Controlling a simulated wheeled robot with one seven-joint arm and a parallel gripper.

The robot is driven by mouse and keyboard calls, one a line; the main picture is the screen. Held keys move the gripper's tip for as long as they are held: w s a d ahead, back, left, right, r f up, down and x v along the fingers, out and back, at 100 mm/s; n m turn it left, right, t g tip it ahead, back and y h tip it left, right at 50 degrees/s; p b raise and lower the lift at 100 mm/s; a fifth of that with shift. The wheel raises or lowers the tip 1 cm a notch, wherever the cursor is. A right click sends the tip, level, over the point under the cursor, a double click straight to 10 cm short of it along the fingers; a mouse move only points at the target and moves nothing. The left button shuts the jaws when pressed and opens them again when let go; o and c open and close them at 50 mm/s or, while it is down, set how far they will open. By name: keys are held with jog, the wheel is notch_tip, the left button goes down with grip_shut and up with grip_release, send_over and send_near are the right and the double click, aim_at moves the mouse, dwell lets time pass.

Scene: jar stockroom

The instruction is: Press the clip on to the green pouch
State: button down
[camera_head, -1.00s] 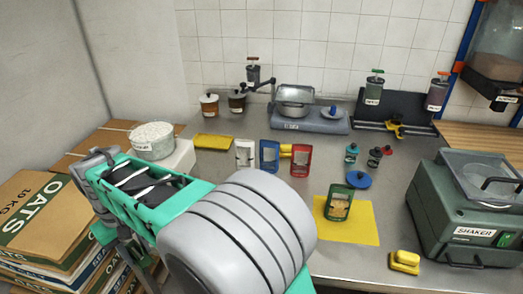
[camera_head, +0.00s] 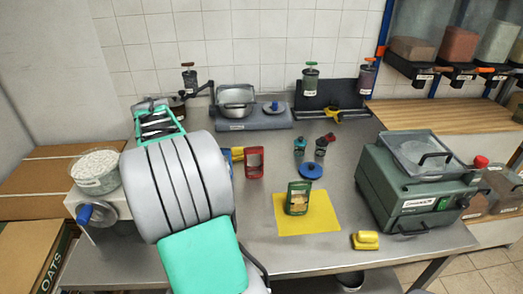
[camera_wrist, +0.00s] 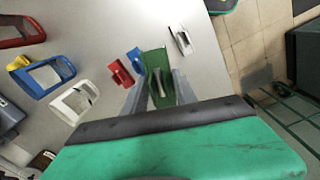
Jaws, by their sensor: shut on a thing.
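The green pouch (camera_head: 299,198) stands upright on the yellow mat (camera_head: 325,215) in the head view, with a pale filling behind its window. In the wrist view my gripper (camera_wrist: 160,98) is shut on a green clip (camera_wrist: 155,66), which sits between the two grey fingers. How high the clip is above the counter I cannot tell. In the head view my arm hides the gripper and the clip. The green pouch and the mat are not in the wrist view.
Red (camera_wrist: 18,30), blue (camera_wrist: 48,75) and white (camera_wrist: 75,103) pouches stand left of my gripper. Small red (camera_wrist: 120,73), blue (camera_wrist: 136,60) and white (camera_wrist: 181,40) pieces lie close by.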

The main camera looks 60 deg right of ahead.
jog(key=s+d+r+n+p, duration=0.1)
jog(key=s+d+r+p, duration=0.15)
jog(key=s+d, duration=1.05)
jog(key=n+p, duration=0.2)
jog(key=p, duration=0.1)
send_near(300, 183)
notch_tip(300, 183, down, 5)
jog(key=b, duration=0.4)
jog(key=shift+a, duration=0.1)
jog(key=shift+f, duration=0.5)
jog(key=shift+f+b, duration=0.45)
jog(key=shift+f, duration=0.55)
jog(key=c, duration=0.9)
grip_release()
